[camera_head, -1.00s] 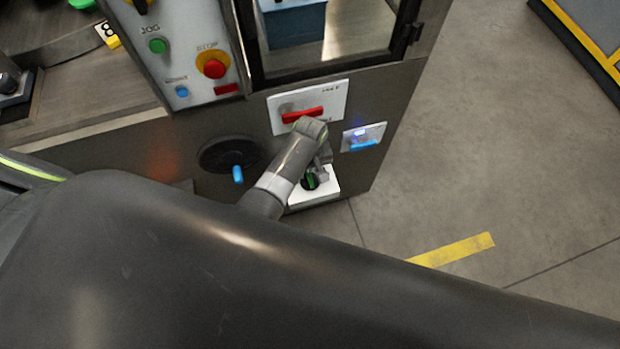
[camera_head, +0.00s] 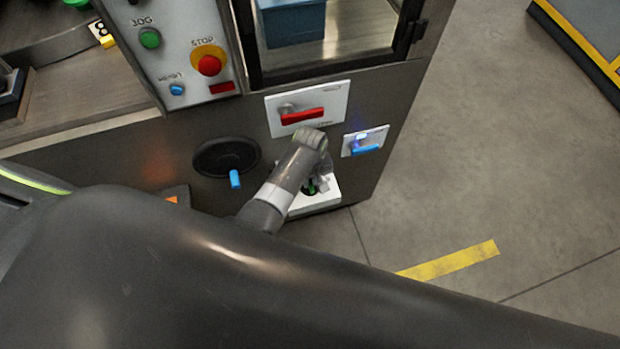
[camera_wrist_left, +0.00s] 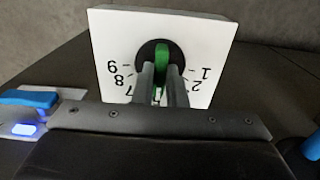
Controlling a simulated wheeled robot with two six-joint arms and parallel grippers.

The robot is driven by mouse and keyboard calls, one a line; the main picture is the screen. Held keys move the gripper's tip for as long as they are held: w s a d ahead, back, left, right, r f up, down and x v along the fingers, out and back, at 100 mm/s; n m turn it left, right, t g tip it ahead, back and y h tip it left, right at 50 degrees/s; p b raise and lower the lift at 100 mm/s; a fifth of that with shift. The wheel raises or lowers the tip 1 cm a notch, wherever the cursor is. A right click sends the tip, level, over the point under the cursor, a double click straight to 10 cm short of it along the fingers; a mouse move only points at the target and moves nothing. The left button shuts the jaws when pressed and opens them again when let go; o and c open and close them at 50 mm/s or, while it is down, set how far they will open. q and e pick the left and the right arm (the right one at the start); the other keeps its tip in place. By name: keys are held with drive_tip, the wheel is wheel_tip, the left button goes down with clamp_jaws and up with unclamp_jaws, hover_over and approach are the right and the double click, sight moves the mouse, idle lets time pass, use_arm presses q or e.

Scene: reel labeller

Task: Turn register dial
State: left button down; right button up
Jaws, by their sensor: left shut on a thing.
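The register dial (camera_wrist_left: 163,50) is a dark round knob with a green grip bar, on a white plate (camera_wrist_left: 215,40) with numbers around it. In the left wrist view the plate appears upside down. My left gripper (camera_wrist_left: 161,78) is shut on the green bar, one finger on each side of it. The fingers hide part of the scale. In the head view the white plate (camera_head: 325,196) is low on the machine's front, and my left gripper (camera_head: 318,182) is at the dial, which is mostly hidden behind the wrist. My right gripper is not in view.
Above the dial is a red lever (camera_head: 302,116) on a white plate. A blue switch (camera_head: 365,149) is at its right, and a black handwheel with a blue handle (camera_head: 235,179) at its left. A stop button (camera_head: 209,65) is higher up. Open floor lies right.

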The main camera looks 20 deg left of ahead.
use_arm(q)
drive_tip(key=shift+r+m+p, duration=0.15)
drive_tip(key=shift+m+p, duration=1.15)
drive_tip(key=shift+m, duration=0.1)
drive_tip(key=m+p, duration=0.1)
drive_tip(key=m, duration=0.2)
drive_tip(key=shift+p, duration=0.3)
drive_tip(key=shift+m+p, duration=0.4)
drive_tip(key=shift+m, duration=0.6)
drive_tip(key=c, duration=1.5)
unclamp_jaws()
drive_tip(key=shift+f, duration=0.2)
drive_tip(key=shift+o, duration=0.2)
drive_tip(key=shift+r, duration=0.15)
